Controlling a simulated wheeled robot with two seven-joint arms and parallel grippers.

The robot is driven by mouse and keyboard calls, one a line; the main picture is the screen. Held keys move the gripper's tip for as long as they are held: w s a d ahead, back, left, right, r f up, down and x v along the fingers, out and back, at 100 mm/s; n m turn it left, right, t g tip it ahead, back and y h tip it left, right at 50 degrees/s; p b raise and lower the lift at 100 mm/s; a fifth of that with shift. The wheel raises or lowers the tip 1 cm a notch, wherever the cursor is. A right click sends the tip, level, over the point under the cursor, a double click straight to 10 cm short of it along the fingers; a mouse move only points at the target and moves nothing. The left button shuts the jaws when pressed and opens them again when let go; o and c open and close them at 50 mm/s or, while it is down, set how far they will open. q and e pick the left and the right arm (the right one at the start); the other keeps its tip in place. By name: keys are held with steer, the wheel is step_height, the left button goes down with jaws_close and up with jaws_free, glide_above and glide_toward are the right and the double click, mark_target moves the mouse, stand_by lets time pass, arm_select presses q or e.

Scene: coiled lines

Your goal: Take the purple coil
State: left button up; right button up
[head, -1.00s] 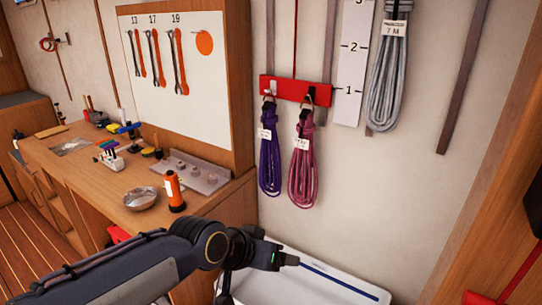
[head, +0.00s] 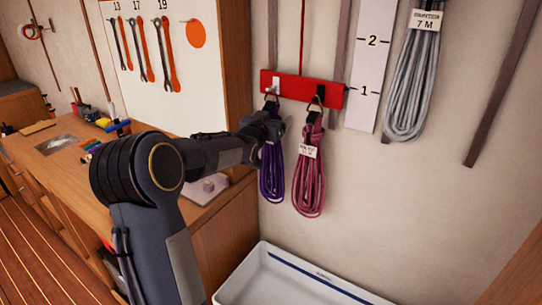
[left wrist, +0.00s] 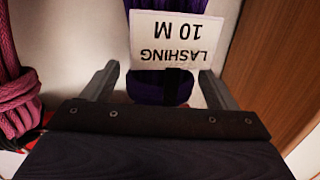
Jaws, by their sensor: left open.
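The purple coil (head: 272,172) hangs from the left hook of a red board (head: 300,90) on the wall. In the left wrist view the purple coil (left wrist: 160,88) lies between my fingers, with its white tag reading LASHING 10 M, upside down. My left gripper (head: 272,124) is at the top of the coil in the head view, hiding its upper part and tag. In the left wrist view my left gripper (left wrist: 162,85) is open, one finger on each side of the coil. My right gripper is not in view.
A pink coil (head: 309,175) hangs close to the right of the purple one. A grey coil (head: 415,75) hangs further right. A white tray (head: 295,280) stands below. A wooden bench (head: 55,165) with tools is at the left.

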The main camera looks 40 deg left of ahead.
arm_select(q)
steer(key=shift+w+a, duration=0.25)
steer(key=shift+w, duration=0.45)
jaws_close()
steer(key=shift+r, duration=0.1)
